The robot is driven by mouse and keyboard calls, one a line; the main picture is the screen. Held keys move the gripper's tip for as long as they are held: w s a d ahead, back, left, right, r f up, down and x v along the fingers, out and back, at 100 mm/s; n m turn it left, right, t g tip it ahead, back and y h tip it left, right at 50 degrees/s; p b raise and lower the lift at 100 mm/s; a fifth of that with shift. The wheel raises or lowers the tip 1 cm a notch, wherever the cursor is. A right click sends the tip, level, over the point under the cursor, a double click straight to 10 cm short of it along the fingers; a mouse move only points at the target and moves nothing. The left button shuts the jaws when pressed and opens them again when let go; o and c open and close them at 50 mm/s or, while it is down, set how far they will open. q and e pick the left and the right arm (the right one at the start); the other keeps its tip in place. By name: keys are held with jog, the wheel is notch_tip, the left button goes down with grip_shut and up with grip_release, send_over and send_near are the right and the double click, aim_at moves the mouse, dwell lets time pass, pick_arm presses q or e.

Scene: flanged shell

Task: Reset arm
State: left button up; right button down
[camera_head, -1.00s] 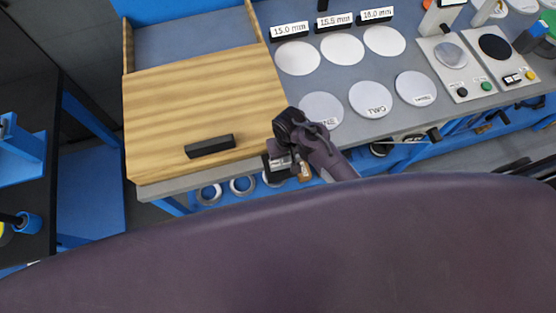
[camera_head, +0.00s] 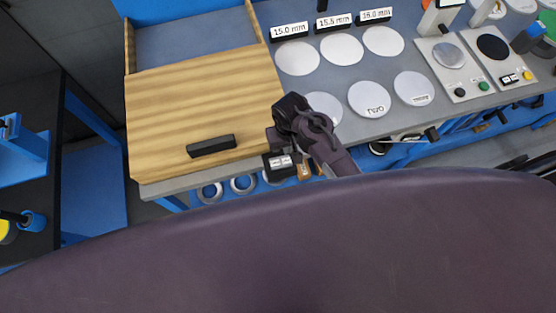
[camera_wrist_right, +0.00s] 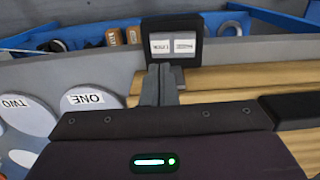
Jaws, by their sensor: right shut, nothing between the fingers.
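My right arm reaches over the front edge of the workbench (camera_head: 160,188). My right gripper (camera_head: 274,139) is beside the right front corner of the wooden board. In the right wrist view its two grey fingers (camera_wrist_right: 160,84) are together, with nothing between them. My left gripper is not in view.
The wooden board (camera_head: 200,100) has a black handle (camera_head: 211,146). White discs marked ONE (camera_wrist_right: 88,98), TWO (camera_head: 369,99) and another lie to its right. Two control boxes (camera_head: 452,68) stand farther right. Metal rings (camera_head: 210,193) sit below the bench edge.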

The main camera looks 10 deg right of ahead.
dwell(0.4)
jog(key=s+d+r+n+t, duration=0.15)
jog(key=s+d+r, duration=0.25)
jog(key=r, duration=0.5)
jog(key=s+d+r+t, duration=0.2)
jog(key=s+d+r, duration=0.25)
jog(key=r, duration=0.35)
notch_tip(320, 180, down, 36)
jog(key=s+a+g+b, duration=0.1)
jog(key=b, duration=0.7)
jog(key=s+d+f+b, duration=0.2)
jog(key=s+f+b, duration=0.1)
jog(key=s+f, duration=0.7)
jog(key=s+d+f+g+b, duration=0.1)
jog(key=s+f+b, duration=0.2)
jog(key=s+f, duration=0.7)
notch_tip(320, 180, down, 7)
jog(key=shift+s+d+b, duration=0.2)
jog(key=shift+d+b, duration=0.1)
jog(key=shift+d, duration=0.05)
jog(key=shift+n+g, duration=0.25)
